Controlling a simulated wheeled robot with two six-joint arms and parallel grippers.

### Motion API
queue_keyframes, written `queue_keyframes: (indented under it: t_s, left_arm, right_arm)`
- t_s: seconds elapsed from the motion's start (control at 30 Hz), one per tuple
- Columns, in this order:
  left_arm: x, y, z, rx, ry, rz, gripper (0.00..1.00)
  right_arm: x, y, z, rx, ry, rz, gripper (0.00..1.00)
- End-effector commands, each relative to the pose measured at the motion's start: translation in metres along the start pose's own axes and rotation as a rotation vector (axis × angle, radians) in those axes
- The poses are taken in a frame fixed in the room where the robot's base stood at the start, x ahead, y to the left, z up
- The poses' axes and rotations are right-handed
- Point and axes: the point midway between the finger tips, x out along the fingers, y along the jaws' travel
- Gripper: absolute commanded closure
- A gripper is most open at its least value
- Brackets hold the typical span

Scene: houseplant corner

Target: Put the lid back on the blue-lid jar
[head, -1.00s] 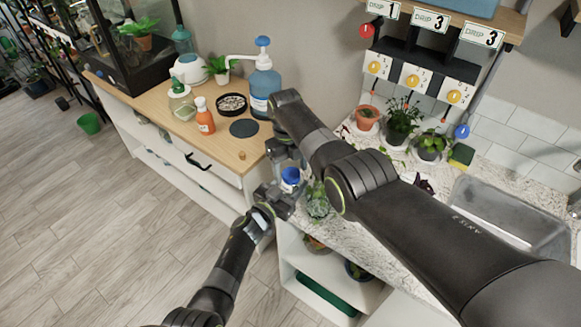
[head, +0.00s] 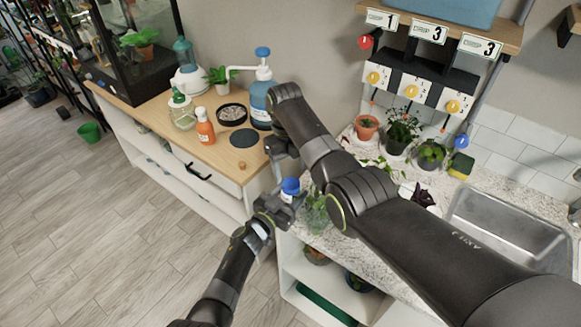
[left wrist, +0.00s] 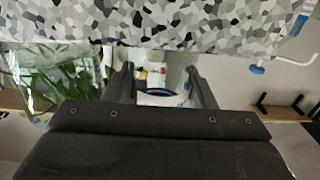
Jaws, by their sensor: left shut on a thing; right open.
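The jar (head: 288,198) is pale and small, held beside the countertop's front edge. Its blue lid (head: 290,185) shows at the jar's top; whether it is fully seated I cannot tell. My left gripper (head: 279,206) is shut on the jar. In the left wrist view, a white and blue part of the jar (left wrist: 165,99) shows between the fingers, mostly hidden by the gripper body. My right gripper (head: 284,160) is open just above the blue lid, with a small gap visible between them; its arm hides part of the view.
The wooden cabinet top holds an orange bottle (head: 205,127), a blue pump bottle (head: 261,98), a black dish (head: 232,114) and a dark round mat (head: 244,138). Potted plants (head: 403,132) and a sink (head: 505,225) are on the speckled counter. A leafy plant (head: 316,212) stands close beside the jar.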

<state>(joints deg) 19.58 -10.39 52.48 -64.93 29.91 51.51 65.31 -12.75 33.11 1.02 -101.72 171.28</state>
Motion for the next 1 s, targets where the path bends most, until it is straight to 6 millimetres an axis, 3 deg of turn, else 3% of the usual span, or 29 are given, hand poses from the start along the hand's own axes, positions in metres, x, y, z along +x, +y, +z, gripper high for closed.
queue_keyframes:
  t_s: [0.27,1.0]
  left_arm:
    - [0.0,0.0,0.0,0.0,0.0,0.0,1.0]
    - [0.0,0.0,0.0,0.0,0.0,0.0,1.0]
  right_arm:
    - [-0.001,0.0,0.0,-0.167,-0.006,-0.001,0.39]
    - [-0.012,0.001,0.0,-1.347,-0.039,-0.031,0.39]
